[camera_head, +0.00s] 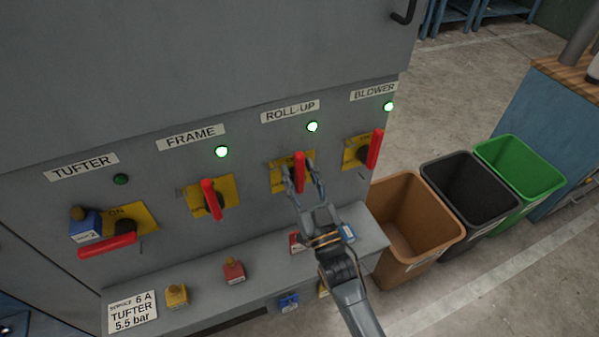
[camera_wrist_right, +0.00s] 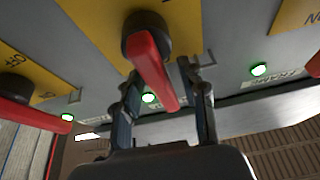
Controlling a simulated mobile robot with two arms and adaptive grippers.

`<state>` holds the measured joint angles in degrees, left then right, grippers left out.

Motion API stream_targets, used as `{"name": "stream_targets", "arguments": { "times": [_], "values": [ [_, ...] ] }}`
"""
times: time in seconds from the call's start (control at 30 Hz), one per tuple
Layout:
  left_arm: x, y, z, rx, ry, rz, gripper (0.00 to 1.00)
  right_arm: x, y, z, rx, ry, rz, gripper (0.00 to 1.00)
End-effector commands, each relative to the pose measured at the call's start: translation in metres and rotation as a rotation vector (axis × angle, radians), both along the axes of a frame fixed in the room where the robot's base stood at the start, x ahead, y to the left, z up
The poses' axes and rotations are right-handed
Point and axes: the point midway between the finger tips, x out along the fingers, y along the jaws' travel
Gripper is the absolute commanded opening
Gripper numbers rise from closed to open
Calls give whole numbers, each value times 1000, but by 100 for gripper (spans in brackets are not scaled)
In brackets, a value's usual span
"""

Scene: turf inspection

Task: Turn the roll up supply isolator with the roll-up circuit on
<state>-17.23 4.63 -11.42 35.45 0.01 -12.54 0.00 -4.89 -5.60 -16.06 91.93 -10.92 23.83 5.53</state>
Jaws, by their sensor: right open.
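The ROLL UP isolator has a red handle (camera_head: 299,172) on a yellow plate (camera_head: 279,176), standing upright. Its green lamp (camera_head: 312,126) is lit, below the ROLL UP label (camera_head: 290,111). My right gripper (camera_head: 304,185) is at this handle with its fingers open, one on each side. In the right wrist view the red handle (camera_wrist_right: 152,70) lies between the two open fingers (camera_wrist_right: 160,72); I cannot tell whether either touches it. The black hub of the isolator shows behind the handle. My left gripper is not in view.
FRAME handle (camera_head: 211,199) and BLOWER handle (camera_head: 375,150) stand upright beside lit lamps. TUFTER handle (camera_head: 107,245) lies level with a blue padlock (camera_head: 85,224); its lamp is dark. A ledge below carries a yellow padlock (camera_head: 177,295) and a red padlock (camera_head: 234,271). Bins (camera_head: 415,220) stand right.

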Motion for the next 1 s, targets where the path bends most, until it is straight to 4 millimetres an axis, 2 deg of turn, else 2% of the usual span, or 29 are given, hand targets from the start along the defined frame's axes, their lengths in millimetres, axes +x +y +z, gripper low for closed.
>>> {"name": "stream_targets", "arguments": {
  "times": [0.17, 0.4, 0.6, 0.77, 1.0],
  "values": [
    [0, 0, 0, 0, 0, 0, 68, -20, -6, -10, -2, 5, 0, 42],
    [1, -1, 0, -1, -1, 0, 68, -66, -21, -30, -1, 5, 0, 42],
    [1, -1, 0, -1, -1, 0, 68, -94, -30, -42, 0, 4, 0, 42],
    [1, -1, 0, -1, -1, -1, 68, -103, -33, -45, 1, 1, 0, 42],
    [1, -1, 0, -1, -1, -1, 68, -105, -33, -46, 1, 1, 0, 42]
  ]
}}
